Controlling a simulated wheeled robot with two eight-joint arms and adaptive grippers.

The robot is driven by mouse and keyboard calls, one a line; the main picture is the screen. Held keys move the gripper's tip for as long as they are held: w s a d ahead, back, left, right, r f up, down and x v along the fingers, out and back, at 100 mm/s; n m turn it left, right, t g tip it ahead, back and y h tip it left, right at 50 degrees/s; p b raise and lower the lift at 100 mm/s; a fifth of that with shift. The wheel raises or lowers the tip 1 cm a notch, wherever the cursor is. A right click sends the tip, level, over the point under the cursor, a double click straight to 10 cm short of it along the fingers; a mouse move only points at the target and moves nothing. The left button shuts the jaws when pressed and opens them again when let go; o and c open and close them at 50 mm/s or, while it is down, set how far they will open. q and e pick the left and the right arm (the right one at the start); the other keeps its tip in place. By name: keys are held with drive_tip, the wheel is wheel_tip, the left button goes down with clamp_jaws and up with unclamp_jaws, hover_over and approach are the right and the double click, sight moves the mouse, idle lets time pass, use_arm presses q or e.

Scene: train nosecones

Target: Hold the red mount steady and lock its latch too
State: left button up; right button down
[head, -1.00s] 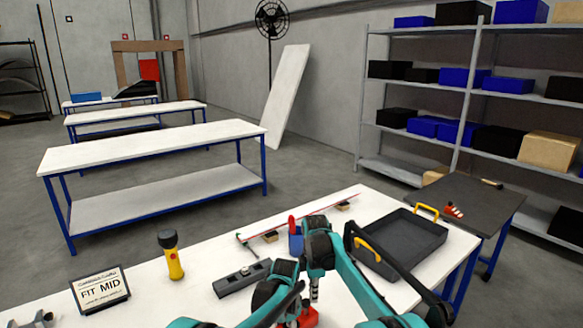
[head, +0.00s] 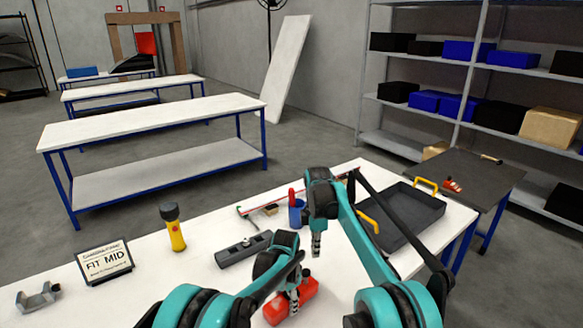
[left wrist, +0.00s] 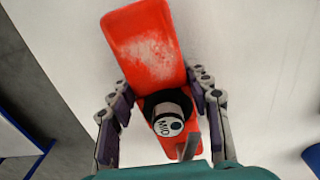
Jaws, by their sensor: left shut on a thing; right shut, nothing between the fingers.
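The red mount (head: 277,308) lies on the white table at the near edge of the head view. My left gripper (head: 293,299) is shut on it from above. In the left wrist view the red mount (left wrist: 143,45) runs between the fingers of my left gripper (left wrist: 162,105). A round black and silver piece with a white "MID" face (left wrist: 168,123) sits on the mount. A small grey tab (left wrist: 188,147) shows beside it; I cannot tell whether this is the latch or how it is set. My right gripper (head: 316,246) is shut and empty, above the table behind the mount.
The table's front left is mostly clear.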

use_arm(q)
drive_tip(key=o, duration=1.4)
